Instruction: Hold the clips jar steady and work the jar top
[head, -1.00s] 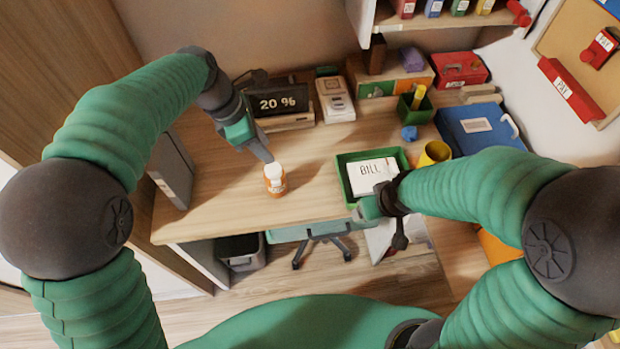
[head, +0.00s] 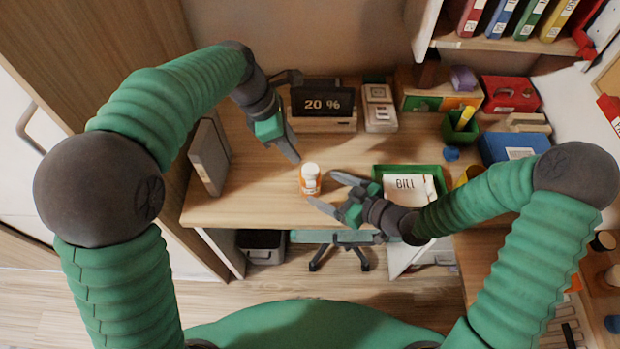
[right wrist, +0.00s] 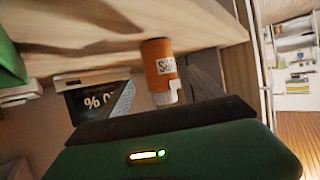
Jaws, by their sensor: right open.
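The clips jar is an orange jar (head: 310,186) with a white top (head: 310,169), upright on the wooden desk near its front edge. My left gripper (head: 293,157) points down just above and left of the top, apart from it; whether its fingers are parted is unclear. My right gripper (head: 336,193) is open and empty just right of the jar, its two fingers pointing left toward it. In the right wrist view the jar (right wrist: 157,62) appears inverted, with its white top (right wrist: 165,97) toward the gripper and a partly readable label, between the spread fingers.
A green tray (head: 442,172) with a BILL card (head: 408,187) lies behind my right gripper. A grey upright box (head: 209,155) stands at the left. The desk between box and jar is clear.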

